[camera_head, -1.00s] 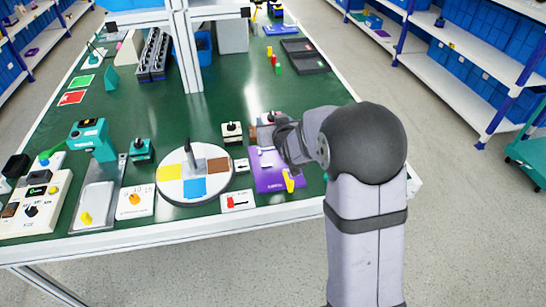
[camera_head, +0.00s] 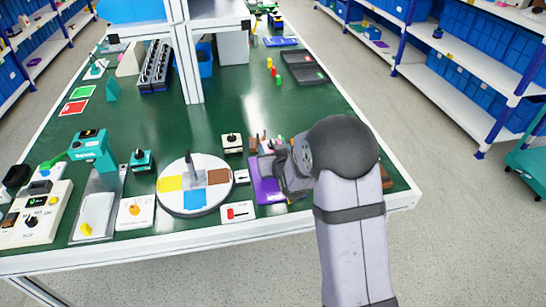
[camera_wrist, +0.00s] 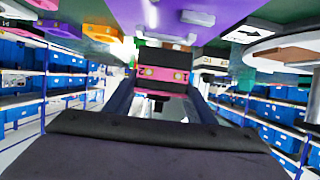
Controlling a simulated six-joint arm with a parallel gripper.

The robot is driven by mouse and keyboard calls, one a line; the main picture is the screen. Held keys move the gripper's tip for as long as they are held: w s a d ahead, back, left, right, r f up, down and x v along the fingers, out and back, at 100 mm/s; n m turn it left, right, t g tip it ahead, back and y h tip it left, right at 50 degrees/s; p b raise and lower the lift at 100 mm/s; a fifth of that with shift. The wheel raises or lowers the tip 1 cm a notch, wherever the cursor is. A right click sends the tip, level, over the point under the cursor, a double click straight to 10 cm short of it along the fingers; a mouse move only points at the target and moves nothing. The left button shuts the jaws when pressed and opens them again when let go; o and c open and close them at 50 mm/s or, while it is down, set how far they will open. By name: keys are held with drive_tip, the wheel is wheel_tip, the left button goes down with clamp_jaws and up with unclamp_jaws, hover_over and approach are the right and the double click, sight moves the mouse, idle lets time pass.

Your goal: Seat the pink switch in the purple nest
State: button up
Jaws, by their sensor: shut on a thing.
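The pink switch (camera_wrist: 178,75) is a pink band with black parts above and below it. It is between the fingers of my gripper (camera_wrist: 163,92) in the wrist view, and the gripper is shut on it. In the head view my gripper (camera_head: 270,167) is over the right part of the purple nest board (camera_head: 265,190). The board's left part shows on the green table, and the arm hides the rest. A purple surface (camera_wrist: 185,12) fills the top middle of the wrist view. The gap between switch and nest cannot be judged.
A round turntable (camera_head: 196,208) with coloured sectors is left of the board. A white box with a red mark (camera_head: 238,212) lies in front. A cream switch box (camera_head: 232,143) and small brown blocks stand behind. The table's right edge is close.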

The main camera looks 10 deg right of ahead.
drive_tip(key=shift+f, duration=1.75)
drive_tip(key=shift+f, duration=0.1)
drive_tip(key=shift+f, duration=0.15)
drive_tip(key=o, duration=1.1)
drive_tip(key=shift+o, duration=0.2)
drive_tip(key=shift+s+r, duration=0.1)
drive_tip(key=shift+r, duration=0.15)
drive_tip(key=b+v, duration=0.1)
drive_tip(key=v, duration=1)
drive_tip(key=shift+s+r, duration=0.2)
drive_tip(key=shift+s, duration=0.15)
